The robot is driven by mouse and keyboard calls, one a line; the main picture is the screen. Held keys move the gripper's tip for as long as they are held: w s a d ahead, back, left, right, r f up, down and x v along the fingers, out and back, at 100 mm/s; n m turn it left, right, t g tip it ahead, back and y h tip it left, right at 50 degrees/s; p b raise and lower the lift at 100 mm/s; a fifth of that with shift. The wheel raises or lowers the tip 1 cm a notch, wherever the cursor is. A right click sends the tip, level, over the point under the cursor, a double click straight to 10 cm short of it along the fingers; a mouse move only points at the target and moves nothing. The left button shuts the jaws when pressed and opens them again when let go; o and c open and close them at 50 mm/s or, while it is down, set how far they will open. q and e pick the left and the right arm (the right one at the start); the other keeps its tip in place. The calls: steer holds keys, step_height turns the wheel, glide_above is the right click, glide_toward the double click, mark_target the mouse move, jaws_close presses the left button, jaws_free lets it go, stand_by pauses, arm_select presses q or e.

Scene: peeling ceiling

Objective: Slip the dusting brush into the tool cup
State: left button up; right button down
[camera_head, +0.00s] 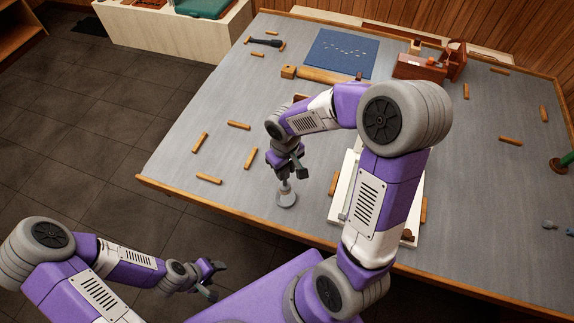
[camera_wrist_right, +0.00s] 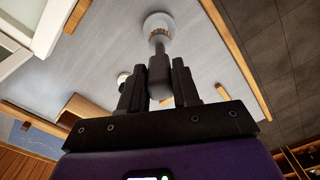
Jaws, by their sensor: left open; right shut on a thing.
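My right gripper (camera_head: 284,172) is shut on the grey handle of the dusting brush (camera_head: 286,198). The brush points down, its pale flared end close over the table's near part; I cannot tell if that end touches. In the right wrist view the handle of the brush (camera_wrist_right: 159,72) is between the fingers of my right gripper (camera_wrist_right: 160,90), with a brownish band and a pale round end beyond. A small pale round thing (camera_wrist_right: 123,77) shows partly behind one finger; I cannot tell if it is the tool cup. My left gripper (camera_head: 210,281) is open and empty, off the table's near edge.
A white board or tray (camera_head: 345,190) lies right of the brush, partly behind my right arm. Several short wooden sticks (camera_head: 239,125) lie about. A blue mat (camera_head: 342,52), a hammer (camera_head: 265,42) and a reddish box (camera_head: 418,67) are at the back.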

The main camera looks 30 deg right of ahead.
mark_target(286, 179)
stand_by(0.4)
steer(key=shift+f+b, duration=2.5)
steer(key=shift+f, duration=0.5)
steer(key=shift+f+b, duration=0.3)
steer(key=shift+b, duration=0.15)
steer(key=shift+f, duration=0.3)
steer(key=c, duration=1.3)
jaws_free()
steer(key=shift+f+b, duration=0.1)
steer(key=shift+b, duration=0.25)
steer(key=o, duration=0.6)
steer(key=shift+c, duration=0.2)
